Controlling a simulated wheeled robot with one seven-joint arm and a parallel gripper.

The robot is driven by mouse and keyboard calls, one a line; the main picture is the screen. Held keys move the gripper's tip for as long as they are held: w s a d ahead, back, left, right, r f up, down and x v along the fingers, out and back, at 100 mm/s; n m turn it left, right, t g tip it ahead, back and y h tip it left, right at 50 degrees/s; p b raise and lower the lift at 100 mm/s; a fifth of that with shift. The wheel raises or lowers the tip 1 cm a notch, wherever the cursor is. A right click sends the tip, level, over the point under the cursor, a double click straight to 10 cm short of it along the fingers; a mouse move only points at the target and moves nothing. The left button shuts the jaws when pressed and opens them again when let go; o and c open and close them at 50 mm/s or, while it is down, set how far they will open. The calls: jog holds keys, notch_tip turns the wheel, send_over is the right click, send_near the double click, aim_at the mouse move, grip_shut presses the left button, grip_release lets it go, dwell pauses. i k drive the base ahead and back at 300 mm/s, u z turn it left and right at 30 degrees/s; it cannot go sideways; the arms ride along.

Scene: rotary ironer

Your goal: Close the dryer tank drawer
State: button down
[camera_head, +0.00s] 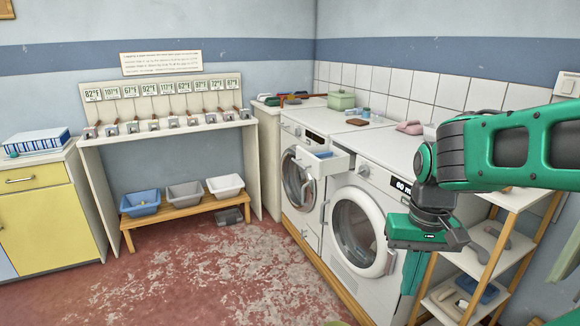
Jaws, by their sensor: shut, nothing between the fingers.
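The tank drawer (318,165) is a white box pulled out from the upper left front of the nearer white machine (376,187), with something blue inside it. That machine has a round glass door (362,232), a knob and a dark display. My green gripper (409,288) is at the right, in front of the nearer machine's right side. Its fingers point down and are shut and empty. It is well apart from the drawer, to its right and lower in the picture. My arm hides part of the machine's right side.
A second white machine (299,135) with a round door stands behind, partly hidden by the drawer. A wooden shelf rack (521,197) stands close at right. A low bench (188,207) with several bins is at the back. The red floor (220,275) in front is clear.

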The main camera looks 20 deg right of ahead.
aim_at(317, 168)
jog(key=i, duration=1)
